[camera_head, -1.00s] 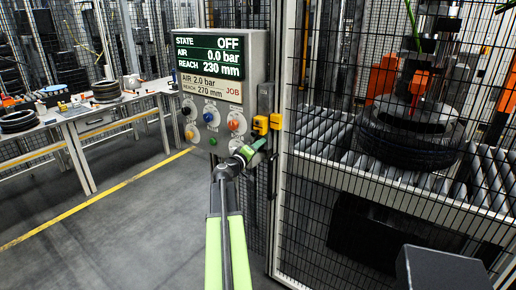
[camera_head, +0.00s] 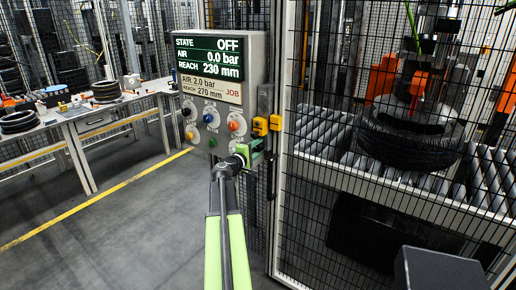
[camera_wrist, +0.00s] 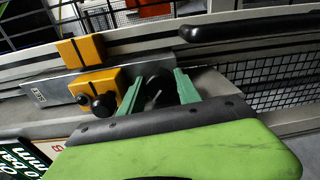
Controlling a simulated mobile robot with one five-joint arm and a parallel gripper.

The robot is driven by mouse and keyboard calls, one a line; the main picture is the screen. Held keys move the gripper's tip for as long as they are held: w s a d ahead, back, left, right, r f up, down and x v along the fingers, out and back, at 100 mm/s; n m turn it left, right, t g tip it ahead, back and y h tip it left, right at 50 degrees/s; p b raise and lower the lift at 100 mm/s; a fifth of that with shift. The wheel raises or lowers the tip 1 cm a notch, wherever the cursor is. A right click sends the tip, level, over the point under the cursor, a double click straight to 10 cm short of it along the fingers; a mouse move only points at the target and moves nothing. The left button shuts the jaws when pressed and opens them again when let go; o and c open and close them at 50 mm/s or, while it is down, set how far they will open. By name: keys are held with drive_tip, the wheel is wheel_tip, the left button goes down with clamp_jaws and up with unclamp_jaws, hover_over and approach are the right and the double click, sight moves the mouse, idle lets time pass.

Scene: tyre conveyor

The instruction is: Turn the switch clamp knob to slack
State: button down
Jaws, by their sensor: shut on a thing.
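My gripper (camera_head: 253,149) is at the right side of the control panel, just below the yellow switch blocks (camera_head: 262,124). In the wrist view its two green fingers (camera_wrist: 158,90) are closed around a dark round knob (camera_wrist: 156,77), which is partly hidden by them. I cannot read any marking on it. Beside the fingers, a yellow block (camera_wrist: 97,84) with small black knobs sits on a metal plate (camera_wrist: 50,91), and another yellow block (camera_wrist: 80,50) lies beyond. In the head view the held knob is hidden behind my gripper.
The panel screen (camera_head: 209,56) reads STATE OFF, AIR 0.0 bar, REACH 230 mm. A label (camera_head: 210,86) reads AIR 2.0 bar, REACH 270 mm, JOB. A mesh fence (camera_head: 330,215) stands right, with a tyre (camera_head: 408,145) on rollers behind it. Floor at left is clear.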

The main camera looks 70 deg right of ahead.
drive_tip(key=n, duration=0.6)
drive_tip(key=shift+w+a, duration=0.1)
drive_tip(key=shift+n, duration=0.3)
idle(0.4)
drive_tip(key=c, duration=1.1)
unclamp_jaws()
drive_tip(key=shift+p, duration=0.3)
drive_tip(key=shift+c, duration=0.2)
drive_tip(key=p+v, duration=0.1)
drive_tip(key=v, duration=1.6)
drive_tip(key=shift+w+r, duration=0.2)
drive_tip(key=shift+w, duration=0.05)
drive_tip(key=shift+a, duration=0.15)
